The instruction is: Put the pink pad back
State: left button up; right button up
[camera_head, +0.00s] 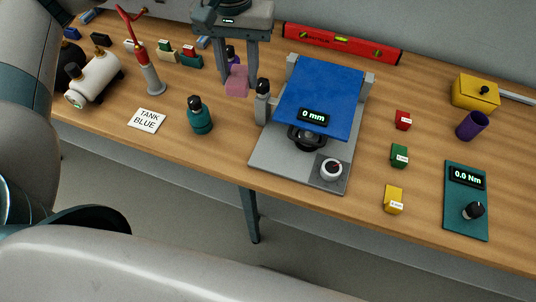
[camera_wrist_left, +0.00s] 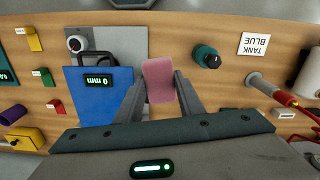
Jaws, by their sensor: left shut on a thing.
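The pink pad (camera_head: 236,81) is a small block held between the two fingers of my left gripper (camera_head: 238,77). It hangs above the wooden table, left of the blue sloped plate, and I see no contact with anything below it. In the left wrist view, the pad (camera_wrist_left: 158,80) sits between the fingertips of my left gripper (camera_wrist_left: 160,88), its near end toward the palm. My right gripper is not in view.
Near the pad are a grey post (camera_head: 263,103), a dark purple bottle (camera_head: 231,56) partly hidden by my gripper, and a teal bottle (camera_head: 200,117). Small coloured blocks (camera_head: 191,57) line the back left. The blue plate (camera_head: 325,92) reads 0 mm. Wood around the TANK BLUE card (camera_head: 147,120) is clear.

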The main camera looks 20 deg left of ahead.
pick_arm(q)
jog(key=n, duration=0.2)
jog(key=d+f+n, duration=0.1)
jog(key=n, duration=0.1)
jog(key=s+f+n, duration=0.1)
jog(key=n, duration=0.2)
jog(key=shift+d+p, duration=0.35)
jog(key=shift+d, duration=0.05)
jog(key=s+d+f+n+p, duration=0.1)
jog(key=d+f+n, duration=0.1)
jog(key=n, duration=0.9)
jog(key=s+d+f+n, duration=0.2)
jog(key=d+f+n, duration=0.1)
jog(key=n, duration=0.8)
jog(key=shift+s+d+f+n+p, duration=0.2)
jog(key=shift+s+d+n+p, duration=0.1)
jog(key=shift+d+p, duration=0.1)
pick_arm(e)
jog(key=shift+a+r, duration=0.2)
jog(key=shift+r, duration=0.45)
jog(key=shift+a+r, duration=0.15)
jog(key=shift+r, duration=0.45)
